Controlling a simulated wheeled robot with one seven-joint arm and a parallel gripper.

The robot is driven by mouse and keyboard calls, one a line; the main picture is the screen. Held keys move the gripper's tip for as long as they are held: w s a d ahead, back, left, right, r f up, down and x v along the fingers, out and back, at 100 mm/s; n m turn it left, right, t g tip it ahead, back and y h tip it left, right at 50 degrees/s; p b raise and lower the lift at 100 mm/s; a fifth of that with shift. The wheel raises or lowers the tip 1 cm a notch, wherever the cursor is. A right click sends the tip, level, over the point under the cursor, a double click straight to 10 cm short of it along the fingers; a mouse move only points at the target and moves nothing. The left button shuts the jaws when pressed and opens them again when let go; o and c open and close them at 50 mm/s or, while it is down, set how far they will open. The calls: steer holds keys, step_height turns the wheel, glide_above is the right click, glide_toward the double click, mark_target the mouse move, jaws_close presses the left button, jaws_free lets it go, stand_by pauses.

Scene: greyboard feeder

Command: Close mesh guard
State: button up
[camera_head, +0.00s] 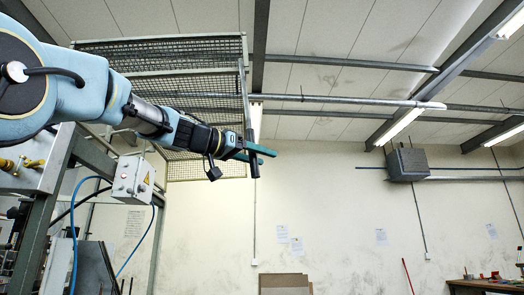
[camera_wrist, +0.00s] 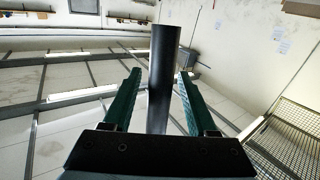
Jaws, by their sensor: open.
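The mesh guard (camera_head: 200,86) is a grey wire-mesh panel in a metal frame, up high behind my arm in the head view. Its mesh also shows at the lower right of the wrist view (camera_wrist: 290,135). A dark upright handle bar (camera_head: 248,135) is at the right edge of the guard. My gripper (camera_head: 262,154) is at this bar, with its green fingers pointing right. In the wrist view, the round dark bar (camera_wrist: 163,70) stands between the two fingers, with gaps on both sides. The fingers are open around it. My arm hides part of the guard's lower left.
Ceiling beams and lamps are overhead. A workbench (camera_head: 485,284) is at the far right. The space right of the gripper is clear.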

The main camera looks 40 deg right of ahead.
steer(key=shift+s+d, duration=0.1)
steer(key=shift+d, duration=0.3)
steer(key=shift+c, duration=0.2)
jaws_close()
stand_by(1.0)
